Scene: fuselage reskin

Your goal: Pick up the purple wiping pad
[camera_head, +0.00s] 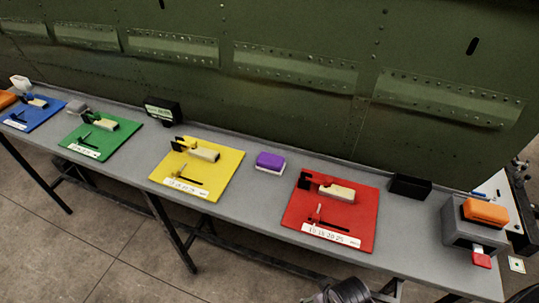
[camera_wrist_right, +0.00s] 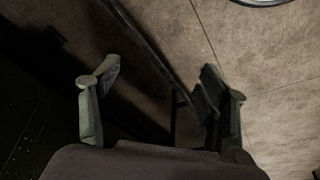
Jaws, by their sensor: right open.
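The purple wiping pad (camera_head: 270,160) has a purple top and a white underside. It lies on the grey bench (camera_head: 262,192) between the yellow mat and the red mat, in the head view. My right gripper (camera_wrist_right: 160,80) is open and empty in the right wrist view, with its two fingers spread apart over the floor. The pad does not show in that view. A dark part at the bottom edge of the head view seems to be my right arm. My left gripper is in neither view.
The bench also holds a red mat (camera_head: 294,222), a yellow mat (camera_head: 228,178), a green mat (camera_head: 126,137) and a blue mat (camera_head: 46,114), each bearing tools. A black holder (camera_head: 410,187) and a grey box with an orange block (camera_head: 485,211) stand right. A green riveted panel (camera_head: 290,40) rises behind.

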